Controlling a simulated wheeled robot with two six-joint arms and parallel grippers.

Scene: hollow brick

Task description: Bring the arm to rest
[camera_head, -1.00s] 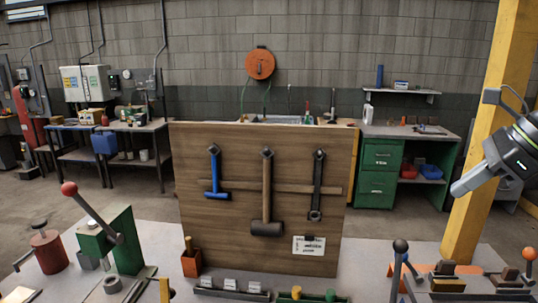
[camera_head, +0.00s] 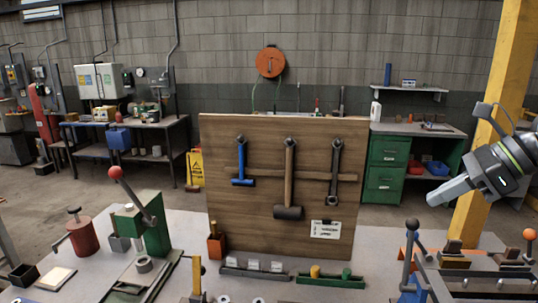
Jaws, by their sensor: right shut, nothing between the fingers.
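My right gripper (camera_head: 447,191) is at the right edge of the head view, in front of the yellow post. Its fingers are together, point left and slightly down, and hold nothing. It hangs in the air above the right part of the bench, apart from the tool board. My left gripper does not show. The wooden tool board (camera_head: 265,215) stands upright on the bench with a blue hammer (camera_head: 242,160), a wooden-handled mallet (camera_head: 289,180) and a dark wrench (camera_head: 335,170) hanging on it.
A yellow post (camera_head: 485,130) rises behind my right gripper. Below it on the bench are ball-topped levers (camera_head: 412,225) and clamps. A green press with a red-knobbed lever (camera_head: 150,220) and a red can (camera_head: 83,232) stand at the left. Low trays (camera_head: 255,268) lie before the board.

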